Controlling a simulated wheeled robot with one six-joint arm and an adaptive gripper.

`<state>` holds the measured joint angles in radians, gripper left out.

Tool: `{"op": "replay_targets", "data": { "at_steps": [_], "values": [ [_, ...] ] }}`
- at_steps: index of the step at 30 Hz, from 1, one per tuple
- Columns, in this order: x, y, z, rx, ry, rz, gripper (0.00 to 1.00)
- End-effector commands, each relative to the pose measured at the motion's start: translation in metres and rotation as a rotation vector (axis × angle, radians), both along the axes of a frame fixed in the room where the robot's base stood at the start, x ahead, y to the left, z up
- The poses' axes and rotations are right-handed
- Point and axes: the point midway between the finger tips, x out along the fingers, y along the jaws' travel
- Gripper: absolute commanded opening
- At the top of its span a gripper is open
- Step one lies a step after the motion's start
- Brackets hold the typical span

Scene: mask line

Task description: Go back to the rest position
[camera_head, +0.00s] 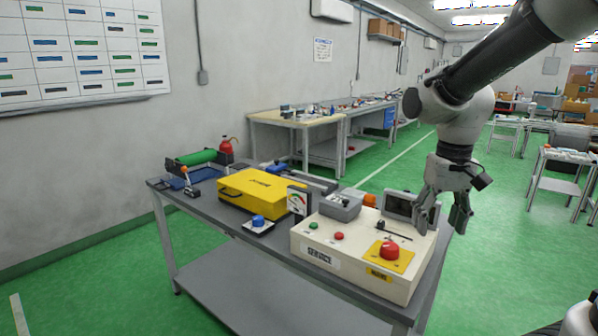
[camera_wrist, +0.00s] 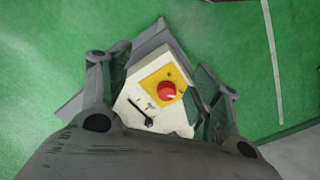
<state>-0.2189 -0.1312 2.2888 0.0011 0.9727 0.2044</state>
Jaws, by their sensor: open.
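My gripper (camera_head: 445,210) hangs from my arm with its fingers pointing down, above and beside the right end of the control box. Its two fingers are apart, with nothing between them. In the wrist view my gripper (camera_wrist: 158,95) also shows spread fingers, with the box below in the gap. The cream control box (camera_head: 318,240) stands on the grey workbench (camera_head: 245,268). On its top are a red knob (camera_head: 390,250) on a yellow plate, a green button (camera_head: 314,226), a red button (camera_head: 339,236) and a small black lever (camera_head: 392,231). The red knob also shows in the wrist view (camera_wrist: 166,90).
A yellow case (camera_head: 245,196), a blue knob on a small base (camera_head: 258,222), a meter (camera_head: 298,200) and a green roller device (camera_head: 195,158) share the bench. Another bench (camera_head: 318,122) stands behind along the wall. Open green floor lies to the right of the workbench.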

Motion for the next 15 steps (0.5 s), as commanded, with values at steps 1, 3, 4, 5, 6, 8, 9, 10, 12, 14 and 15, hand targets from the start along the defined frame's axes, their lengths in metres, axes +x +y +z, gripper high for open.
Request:
{"op": "replay_targets", "data": {
  "at_steps": [1, 3, 4, 5, 6, 8, 9, 10, 12, 14, 15],
  "values": [
    [-0.017, -0.010, 0.008, 0.005, -0.028, 0.028, 0.63],
    [-0.041, -0.023, 0.016, 0.008, -0.070, 0.068, 0.63],
    [-0.052, -0.028, 0.020, 0.009, -0.090, 0.082, 0.63],
    [-0.063, -0.034, 0.022, 0.010, -0.111, 0.091, 0.63],
    [-0.076, -0.040, 0.026, 0.009, -0.140, 0.097, 0.63],
    [-0.094, -0.049, 0.031, 0.009, -0.186, 0.086, 0.63],
    [-0.104, -0.053, 0.033, 0.008, -0.214, 0.068, 0.63],
    [-0.110, -0.056, 0.036, 0.008, -0.236, 0.056, 0.63],
    [-0.120, -0.062, 0.041, 0.007, -0.282, 0.031, 0.63],
    [-0.126, -0.065, 0.047, 0.005, -0.316, 0.014, 0.63],
    [-0.127, -0.067, 0.051, 0.005, -0.336, 0.005, 0.63]
  ]
}}
